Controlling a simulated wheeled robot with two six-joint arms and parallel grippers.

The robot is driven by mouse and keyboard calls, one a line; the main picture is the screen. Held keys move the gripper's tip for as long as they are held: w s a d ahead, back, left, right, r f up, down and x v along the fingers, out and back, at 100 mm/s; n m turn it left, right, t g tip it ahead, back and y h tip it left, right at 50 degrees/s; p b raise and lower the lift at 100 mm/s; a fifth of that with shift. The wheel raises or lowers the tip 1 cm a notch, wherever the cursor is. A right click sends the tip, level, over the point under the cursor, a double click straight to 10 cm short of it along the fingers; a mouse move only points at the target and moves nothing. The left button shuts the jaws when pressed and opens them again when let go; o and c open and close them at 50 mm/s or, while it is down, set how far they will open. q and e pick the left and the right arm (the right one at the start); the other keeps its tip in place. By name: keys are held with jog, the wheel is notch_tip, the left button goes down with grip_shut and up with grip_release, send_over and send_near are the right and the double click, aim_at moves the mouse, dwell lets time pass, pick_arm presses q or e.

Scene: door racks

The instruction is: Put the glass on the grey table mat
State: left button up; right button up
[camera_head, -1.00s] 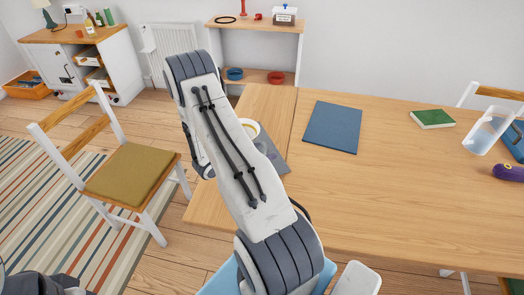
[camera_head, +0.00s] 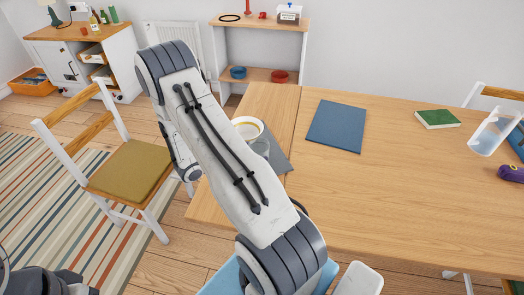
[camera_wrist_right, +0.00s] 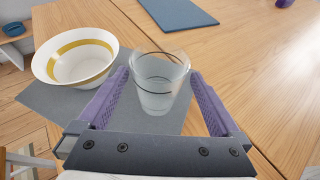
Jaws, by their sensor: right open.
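The clear glass (camera_wrist_right: 160,85) stands upright on the grey table mat (camera_wrist_right: 48,103), near the mat's right edge in the right wrist view. In the head view the glass (camera_head: 260,148) shows partly beside my right arm, with the mat (camera_head: 279,160) under it. My right gripper (camera_wrist_right: 160,77) is open, with its purple fingers to the left and right of the glass. I cannot tell whether they touch it. In the head view its fingers are hidden by my arm. My left gripper is not in view.
A white bowl with a yellow band (camera_wrist_right: 76,57) stands on the mat, left of the glass. A blue mat (camera_head: 336,126), a green book (camera_head: 436,118), a clear jug (camera_head: 490,132) and a purple object (camera_head: 511,173) lie farther right. The table's middle is clear.

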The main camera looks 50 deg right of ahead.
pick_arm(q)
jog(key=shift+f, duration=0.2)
pick_arm(e)
jog(key=v, duration=0.5)
jog(key=shift+a+r, duration=0.15)
jog(key=shift+a, duration=0.25)
jog(key=s+a+r+m+y, duration=0.3)
jog(key=s+a+r+y, duration=0.1)
jog(key=a, duration=0.8)
jog(key=s+a+r+m+t+y, duration=0.1)
jog(key=s+a+r+m+y, duration=0.2)
jog(key=s+a, duration=0.4)
jog(key=s+a+r+m+t+y, duration=0.1)
jog(key=s+a+r+m+y, duration=0.2)
jog(key=a, duration=1.4)
jog(key=s+r+y, duration=0.3)
jog(key=y, duration=0.1)
jog(key=shift+s, duration=0.2)
